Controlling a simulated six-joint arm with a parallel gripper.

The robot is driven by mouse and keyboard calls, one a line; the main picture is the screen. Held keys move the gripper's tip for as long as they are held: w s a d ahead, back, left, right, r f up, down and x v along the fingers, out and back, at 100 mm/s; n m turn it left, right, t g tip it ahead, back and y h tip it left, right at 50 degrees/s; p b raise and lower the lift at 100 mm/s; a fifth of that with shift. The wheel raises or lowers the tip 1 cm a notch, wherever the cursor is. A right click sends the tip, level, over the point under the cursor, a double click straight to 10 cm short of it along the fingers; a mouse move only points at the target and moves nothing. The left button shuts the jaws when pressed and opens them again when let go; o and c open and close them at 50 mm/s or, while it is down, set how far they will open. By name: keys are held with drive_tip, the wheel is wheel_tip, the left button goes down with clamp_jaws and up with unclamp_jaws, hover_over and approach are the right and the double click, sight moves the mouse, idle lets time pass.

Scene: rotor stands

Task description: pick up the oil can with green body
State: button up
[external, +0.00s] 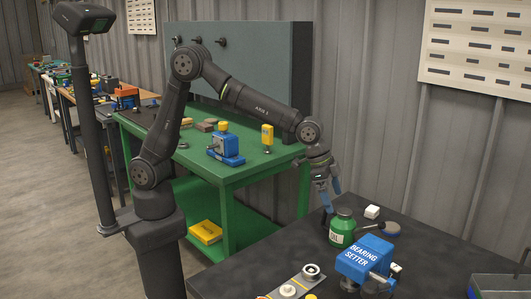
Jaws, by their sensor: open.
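The oil can (343,228) has a green body with a pale label and a dark top. It stands upright on the dark bench in the external view. My gripper (331,200) points down just behind and slightly left of the can's top. Its blue-grey fingers are apart, and I see nothing held between them. The can hides part of the bench behind it, and I cannot tell whether a finger touches it.
A blue bearing setter (365,258) stands just in front and right of the can. A dark round-headed piece (388,228) and a white block (372,211) lie close by. A plate with rings (290,287) lies at the front. A green workbench (225,175) stands behind.

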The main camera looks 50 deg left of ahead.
sight(338, 216)
drive_tip(key=x, duration=0.5)
drive_tip(key=shift+f, duration=0.15)
drive_tip(key=shift+a+x, duration=0.15)
drive_tip(key=shift+x, duration=1.2)
drive_tip(key=shift+a+x, duration=0.1)
drive_tip(key=shift+x, duration=1.25)
drive_tip(key=c, duration=1.3)
